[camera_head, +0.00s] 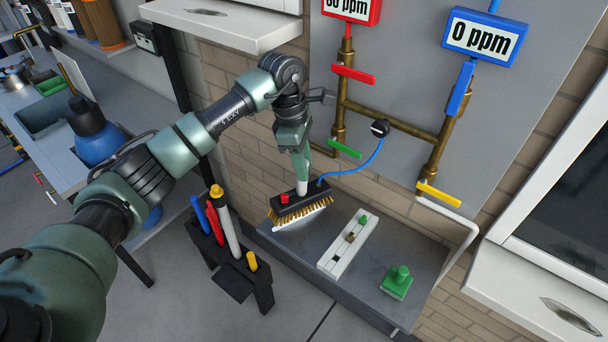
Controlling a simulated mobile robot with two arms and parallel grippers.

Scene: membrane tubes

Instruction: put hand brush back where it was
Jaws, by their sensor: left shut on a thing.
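My left gripper (294,147) is shut on the hand brush (299,207). The brush has a black head with a red part on top and golden bristles pointing down. It hangs tilted at the left back of the grey shelf (388,247), by the brick wall. A pale strip shows just under the bristles; I cannot tell whether the brush touches anything there. A blue hose (358,172) runs from a black fitting (380,127) on the pipes to near the brush head. My right gripper is not in view.
A white strip with small parts (346,247) and a green block (397,282) sit on the shelf. A black rack (259,283) with several coloured tools stands to its left. Pipes with coloured valve handles and two ppm displays are on the wall panel (400,75).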

